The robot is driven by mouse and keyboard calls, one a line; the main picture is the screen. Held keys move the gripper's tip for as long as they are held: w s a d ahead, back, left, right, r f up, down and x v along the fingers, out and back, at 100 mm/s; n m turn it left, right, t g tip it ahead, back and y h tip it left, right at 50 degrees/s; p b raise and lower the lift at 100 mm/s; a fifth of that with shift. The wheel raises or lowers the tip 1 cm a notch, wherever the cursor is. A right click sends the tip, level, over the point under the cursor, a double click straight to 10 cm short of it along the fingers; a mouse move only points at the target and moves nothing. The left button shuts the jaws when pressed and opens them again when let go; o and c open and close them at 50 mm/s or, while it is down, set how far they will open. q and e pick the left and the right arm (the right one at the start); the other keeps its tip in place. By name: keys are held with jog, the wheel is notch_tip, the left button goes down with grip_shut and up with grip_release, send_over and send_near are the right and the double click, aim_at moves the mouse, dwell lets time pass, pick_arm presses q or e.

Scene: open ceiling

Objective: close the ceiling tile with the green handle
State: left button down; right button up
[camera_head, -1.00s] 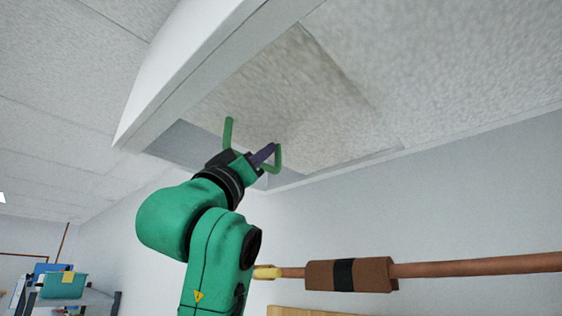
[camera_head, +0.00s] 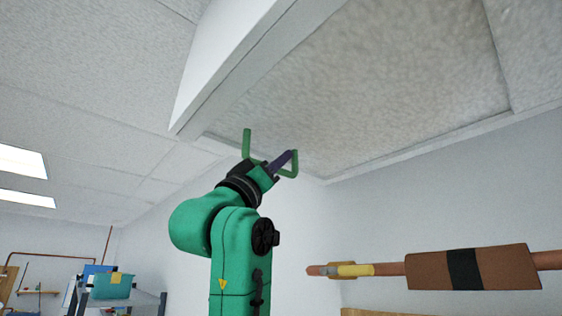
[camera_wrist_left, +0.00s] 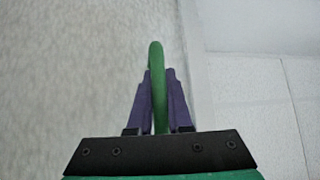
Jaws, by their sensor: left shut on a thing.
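The ceiling tile (camera_head: 370,75) is a pale, speckled panel overhead in the head view. It lies within or close to its white frame; I cannot tell whether it is fully flush. The green handle (camera_head: 247,143) is a U-shaped bar at the tile's near lower edge. My left gripper (camera_head: 284,162) reaches up from below and is shut on the handle. In the left wrist view the purple fingers (camera_wrist_left: 160,100) stand on both sides of the green handle (camera_wrist_left: 156,60). My right gripper is not in view.
A white raised frame edge (camera_head: 235,70) runs along the tile's left side. A copper pipe with a brown wrap (camera_head: 425,270) and a yellow piece crosses the lower right. A teal bin (camera_head: 110,287) stands on a shelf at lower left. Lit ceiling panels (camera_head: 22,162) are at far left.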

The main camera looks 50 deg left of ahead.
pick_arm(q)
jog(key=c, duration=0.8)
grip_release()
jog(key=shift+s+a+r, duration=0.1)
jog(key=shift+a, duration=0.05)
jog(key=shift+c, duration=0.2)
jog(key=shift+a, duration=0.2)
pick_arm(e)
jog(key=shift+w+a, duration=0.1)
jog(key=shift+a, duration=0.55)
pick_arm(q)
jog(key=b+v, duration=0.9)
jog(key=v, duration=0.5)
jog(key=shift+s+f, duration=0.15)
jog(key=shift+f, duration=0.1)
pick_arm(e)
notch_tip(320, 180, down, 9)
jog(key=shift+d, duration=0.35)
